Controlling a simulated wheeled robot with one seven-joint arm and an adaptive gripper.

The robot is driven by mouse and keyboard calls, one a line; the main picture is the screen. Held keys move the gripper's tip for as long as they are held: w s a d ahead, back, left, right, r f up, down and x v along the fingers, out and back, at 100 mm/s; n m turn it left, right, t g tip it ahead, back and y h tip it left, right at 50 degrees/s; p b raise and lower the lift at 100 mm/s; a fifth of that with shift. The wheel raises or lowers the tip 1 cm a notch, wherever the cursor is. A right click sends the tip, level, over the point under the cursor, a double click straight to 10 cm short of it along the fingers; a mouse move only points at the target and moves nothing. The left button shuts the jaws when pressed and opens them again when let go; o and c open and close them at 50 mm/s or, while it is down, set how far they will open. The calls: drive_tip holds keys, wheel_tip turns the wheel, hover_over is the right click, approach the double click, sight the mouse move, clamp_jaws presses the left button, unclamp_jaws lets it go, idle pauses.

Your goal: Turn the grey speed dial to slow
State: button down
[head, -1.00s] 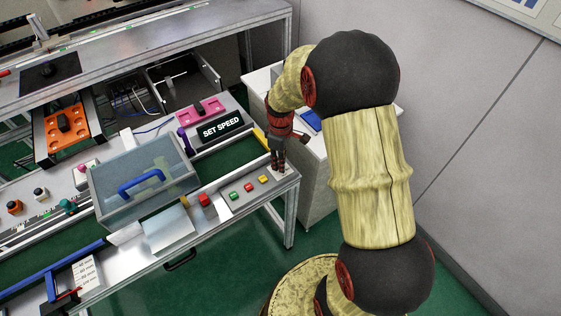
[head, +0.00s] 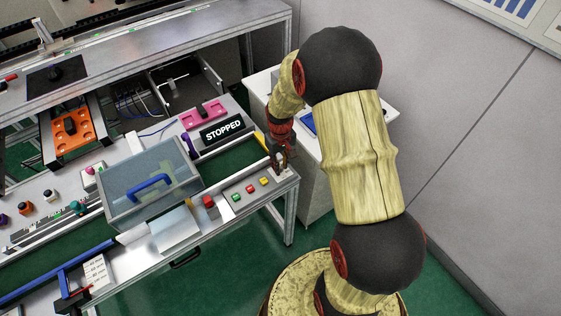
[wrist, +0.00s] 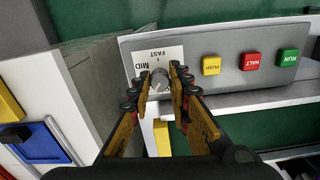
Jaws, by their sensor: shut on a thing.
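The grey speed dial (wrist: 160,80) is a small round knob on a white label plate (wrist: 143,58) at the end of the grey control panel. The words FAST and MID show on the plate; a slow mark is not visible. The dial's pointer is hard to read. My gripper (wrist: 160,74) is shut on the dial, one finger on each side of it. In the head view my gripper (head: 279,163) is at the right end of the panel and hides the dial. A black display (head: 222,129) reads STOPPED.
Beside the dial are the yellow PUSH button (wrist: 211,65), red HALT button (wrist: 250,61) and green RUN button (wrist: 289,57). A red knob (head: 208,201) stands farther left. A clear-lidded box with a blue handle (head: 150,187) is left of the panel.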

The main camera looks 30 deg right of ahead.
drive_tip(key=shift+m+p, duration=0.8)
drive_tip(key=shift+m, duration=1.2)
drive_tip(key=c, duration=1.8)
unclamp_jaws()
drive_tip(key=shift+o, duration=0.7)
wheel_tip(320, 180, up, 12)
